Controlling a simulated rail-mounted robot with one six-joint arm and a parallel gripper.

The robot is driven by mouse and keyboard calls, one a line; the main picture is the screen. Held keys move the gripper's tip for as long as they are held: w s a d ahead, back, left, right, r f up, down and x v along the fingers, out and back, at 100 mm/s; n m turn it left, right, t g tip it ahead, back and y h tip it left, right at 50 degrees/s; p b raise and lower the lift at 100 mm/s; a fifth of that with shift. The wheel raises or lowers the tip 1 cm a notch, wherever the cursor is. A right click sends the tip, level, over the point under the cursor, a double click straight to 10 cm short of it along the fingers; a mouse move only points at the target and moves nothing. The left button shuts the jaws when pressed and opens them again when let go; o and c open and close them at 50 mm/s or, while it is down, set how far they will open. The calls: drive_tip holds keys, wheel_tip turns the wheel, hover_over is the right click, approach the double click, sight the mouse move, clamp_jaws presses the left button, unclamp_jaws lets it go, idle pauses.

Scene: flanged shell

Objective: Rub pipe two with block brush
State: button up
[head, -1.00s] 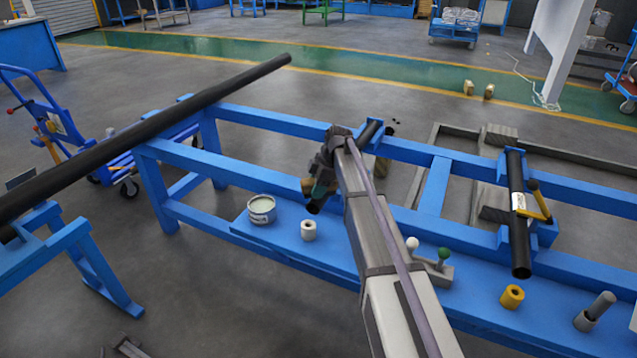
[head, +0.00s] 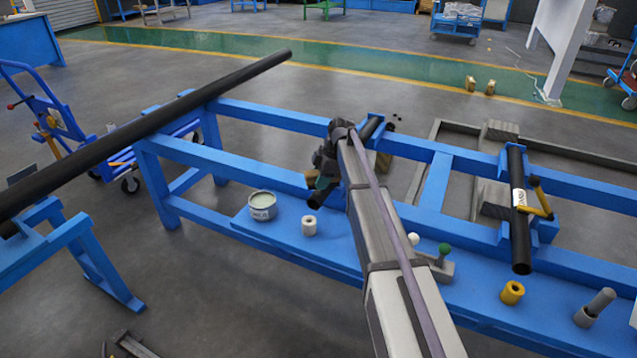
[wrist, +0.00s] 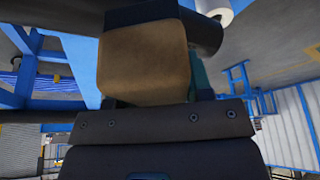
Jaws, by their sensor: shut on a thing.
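My gripper (head: 322,172) is at the middle short black pipe (head: 370,129), largely behind my arm in the head view. A tan block, the block brush (wrist: 145,65), fills the middle of the wrist view, held in my gripper. In the head view only a small brown edge of it shows beside my gripper. The dark pipe (wrist: 205,35) passes right behind the block in the wrist view; whether they touch cannot be told. Another short black pipe (head: 518,210) lies in a cradle at the right. No number marks which is pipe two.
A blue frame (head: 270,117) carries the short pipes. Its lower shelf holds a tin (head: 262,206), a white roll (head: 309,226), a yellow ring (head: 512,292) and a grey cylinder (head: 597,304). A long black pipe (head: 150,125) spans the left side. A yellow-handled clamp (head: 540,200) is at the right pipe.

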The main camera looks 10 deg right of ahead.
sight(316, 170)
drive_tip(key=shift+w+d, duration=0.5)
drive_tip(key=shift+w, duration=0.25)
wheel_tip(316, 170, up, 8)
drive_tip(key=p, duration=0.7)
drive_tip(key=shift+f, duration=0.2)
drive_tip(key=shift+p, duration=0.3)
